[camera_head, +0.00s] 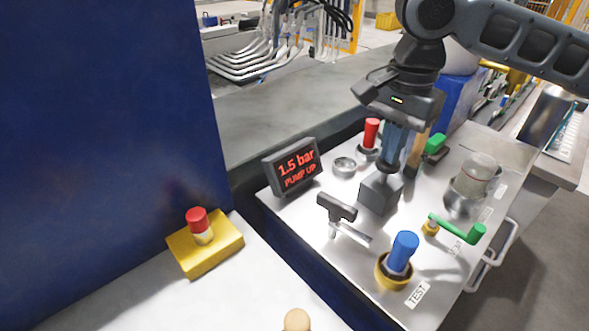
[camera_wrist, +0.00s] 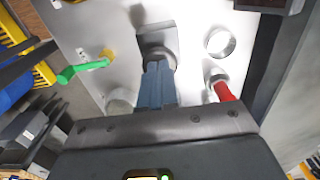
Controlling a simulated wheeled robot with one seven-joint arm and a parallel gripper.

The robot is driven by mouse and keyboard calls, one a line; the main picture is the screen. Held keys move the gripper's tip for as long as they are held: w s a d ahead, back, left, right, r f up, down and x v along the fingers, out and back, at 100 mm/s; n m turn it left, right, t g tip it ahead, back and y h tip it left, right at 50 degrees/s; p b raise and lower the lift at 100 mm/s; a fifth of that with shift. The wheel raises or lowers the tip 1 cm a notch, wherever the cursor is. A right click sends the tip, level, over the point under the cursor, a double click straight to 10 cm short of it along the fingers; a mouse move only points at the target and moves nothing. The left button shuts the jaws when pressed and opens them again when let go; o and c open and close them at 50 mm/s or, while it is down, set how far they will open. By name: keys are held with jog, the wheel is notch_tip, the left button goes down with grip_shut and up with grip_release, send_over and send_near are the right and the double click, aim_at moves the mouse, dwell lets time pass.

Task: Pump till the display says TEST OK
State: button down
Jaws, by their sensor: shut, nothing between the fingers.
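The display (camera_head: 293,166) reads "1.5 bar" and "PUMP UP" in red at the back left of the metal bench top. My gripper (camera_head: 389,163) points down over a grey block (camera_head: 378,195). Its bluish fingers are together with nothing between them. In the wrist view, the fingertips (camera_wrist: 156,66) lie over a round grey part (camera_wrist: 155,47), which they partly hide. I cannot tell whether they touch it. A green lever (camera_head: 460,230) on a brass fitting is right of the block. It also shows in the wrist view (camera_wrist: 82,69). A blue knob (camera_head: 403,248) stands by a "TEST" label.
A metal cylinder (camera_head: 468,187) is at right. A yellow box (camera_head: 205,248) with a red button is on the near-left surface.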

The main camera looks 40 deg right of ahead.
jog(key=shift+f+b, duration=0.45)
jog(key=shift+f, duration=0.6)
jog(key=shift+r+p, duration=1.75)
jog(key=shift+p, duration=0.1)
jog(key=shift+f, duration=0.15)
jog(key=shift+f+b, duration=1)
jog(key=shift+f, duration=0.6)
jog(key=shift+r+p, duration=1.7)
jog(key=shift+p, duration=0.05)
jog(key=shift+f, duration=0.1)
